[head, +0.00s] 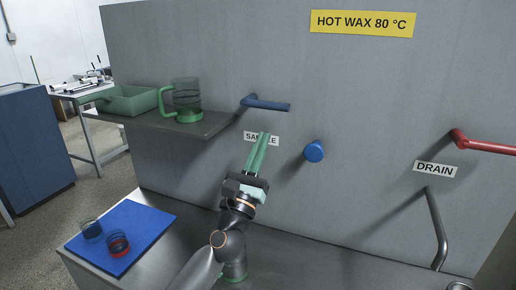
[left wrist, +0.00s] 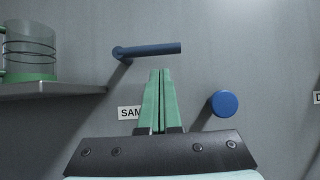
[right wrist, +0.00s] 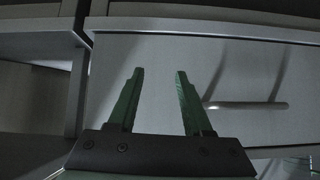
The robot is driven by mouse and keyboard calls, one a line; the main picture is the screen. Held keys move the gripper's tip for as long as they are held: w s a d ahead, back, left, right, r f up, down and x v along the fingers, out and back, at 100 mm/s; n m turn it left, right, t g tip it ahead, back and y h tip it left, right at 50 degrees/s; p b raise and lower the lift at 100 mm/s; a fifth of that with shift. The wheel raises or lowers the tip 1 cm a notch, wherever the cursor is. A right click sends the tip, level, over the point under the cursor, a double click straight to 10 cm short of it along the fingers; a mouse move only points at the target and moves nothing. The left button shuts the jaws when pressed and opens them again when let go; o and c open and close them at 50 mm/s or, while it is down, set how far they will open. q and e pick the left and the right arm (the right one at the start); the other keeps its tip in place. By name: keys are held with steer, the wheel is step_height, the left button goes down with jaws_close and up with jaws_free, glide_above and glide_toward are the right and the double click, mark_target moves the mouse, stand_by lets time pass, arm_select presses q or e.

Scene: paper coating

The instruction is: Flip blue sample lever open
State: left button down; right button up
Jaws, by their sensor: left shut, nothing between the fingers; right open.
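The blue sample lever (head: 266,103) sticks out of the grey panel above the SAMPLE label (head: 250,137) and lies nearly level, pointing right. It also shows in the left wrist view (left wrist: 150,50). My left gripper (head: 264,135) is shut and empty, its green fingers in front of the label, with the tips below the lever. In the left wrist view the fingertips (left wrist: 161,71) appear just under the lever; whether they touch it I cannot tell. My right gripper (right wrist: 159,72) is open and empty, facing a grey drawer front with a handle (right wrist: 245,105).
A blue round knob (head: 313,151) sits right of the label. A red lever (head: 484,145) is above the DRAIN label (head: 436,169) and a bent pipe (head: 436,225). A shelf (head: 215,125) holds a green-handled jug (head: 186,98). A blue mat (head: 150,222) holds two small glass cups.

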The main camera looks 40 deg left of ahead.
mark_target(269, 103)
arm_select(q)
steer(key=shift+p+x, duration=0.45)
steer(key=shift+x, duration=2.25)
arm_select(e)
steer(key=shift+s+d+r, duration=0.2)
steer(key=shift+r, duration=0.15)
arm_select(q)
steer(key=shift+n, duration=0.3)
arm_select(e)
steer(key=shift+r, duration=0.15)
arm_select(q)
steer(key=shift+d+r+n+y, duration=0.1)
steer(key=shift+r+n+y, duration=0.1)
steer(key=shift+n+y, duration=0.3)
arm_select(e)
steer(key=shift+d+r, duration=0.15)
steer(key=shift+d, duration=0.4)
